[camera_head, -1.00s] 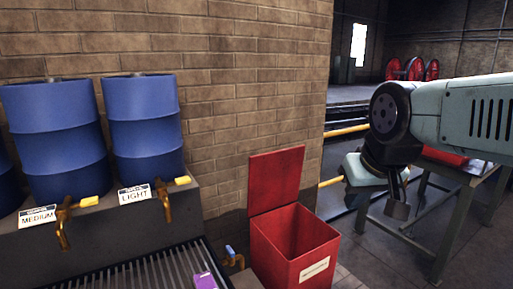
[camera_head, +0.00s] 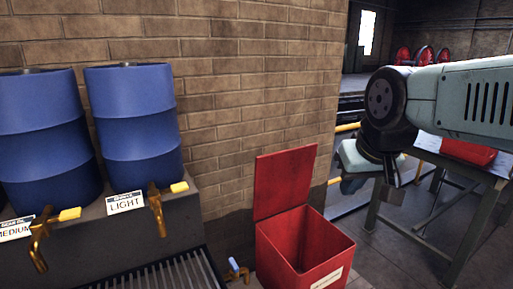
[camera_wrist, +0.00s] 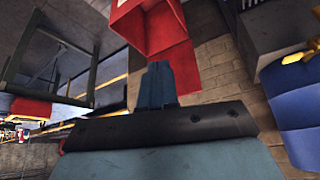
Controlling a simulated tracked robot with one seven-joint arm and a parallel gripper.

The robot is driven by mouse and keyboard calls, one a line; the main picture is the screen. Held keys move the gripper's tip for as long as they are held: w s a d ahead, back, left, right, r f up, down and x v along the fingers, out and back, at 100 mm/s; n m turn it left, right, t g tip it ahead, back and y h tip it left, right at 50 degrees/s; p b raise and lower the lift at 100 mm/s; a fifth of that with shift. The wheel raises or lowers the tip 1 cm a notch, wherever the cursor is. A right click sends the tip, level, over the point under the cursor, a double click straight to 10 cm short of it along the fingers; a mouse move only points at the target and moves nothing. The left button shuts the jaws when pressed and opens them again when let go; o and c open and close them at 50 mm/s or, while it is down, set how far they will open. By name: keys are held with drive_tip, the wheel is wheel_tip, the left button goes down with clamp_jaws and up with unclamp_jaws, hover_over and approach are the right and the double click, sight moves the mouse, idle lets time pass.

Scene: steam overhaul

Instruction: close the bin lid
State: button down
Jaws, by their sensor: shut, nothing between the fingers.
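The red bin (camera_head: 310,262) stands on the floor by the end of the brick wall, with a pale label on its front. Its red lid (camera_head: 284,182) is open and stands upright at the back edge. In the wrist view the bin (camera_wrist: 124,28) is at the top, with the lid (camera_wrist: 182,68) below its opening. My gripper (camera_head: 390,194) is to the right of the bin in the head view, apart from it and higher. In the wrist view my gripper (camera_wrist: 156,72) is shut and empty, its fingertips overlapping the lid's lower part in the picture.
Blue drums (camera_head: 132,125) with brass taps stand on a ledge at the left, above a grating (camera_head: 165,275). A small tap (camera_head: 237,270) is beside the bin. A metal table (camera_head: 462,172) with a red object stands at the right. Floor between bin and table looks clear.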

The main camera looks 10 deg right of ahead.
drive_tip(key=shift+w+r, duration=0.1)
drive_tip(key=w+a+r+m+g, duration=0.15)
drive_tip(key=w+r, duration=0.25)
drive_tip(key=w, duration=0.6)
drive_tip(key=w+a+r+m+g, duration=0.1)
drive_tip(key=w+r+m+g, duration=0.2)
drive_tip(key=w, duration=0.8)
drive_tip(key=w+a+r+m, duration=0.2)
drive_tip(key=w+r, duration=0.4)
drive_tip(key=w, duration=0.4)
drive_tip(key=w+a+f+m+g, duration=0.25)
drive_tip(key=w+f, duration=0.25)
drive_tip(key=w, duration=0.3)
drive_tip(key=w+a+f+m+g+h, duration=0.1)
drive_tip(key=w+a+f+m, duration=0.1)
drive_tip(key=w+a+f, duration=0.45)
drive_tip(key=w+f+m+g, duration=0.15)
drive_tip(key=w+f, duration=0.25)
drive_tip(key=w, duration=0.5)
drive_tip(key=s+d+f+m, duration=0.1)
drive_tip(key=s+d+f, duration=0.1)
drive_tip(key=s+f, duration=0.4)
drive_tip(key=shift+s+f, duration=0.15)
drive_tip(key=shift+f, duration=1.95)
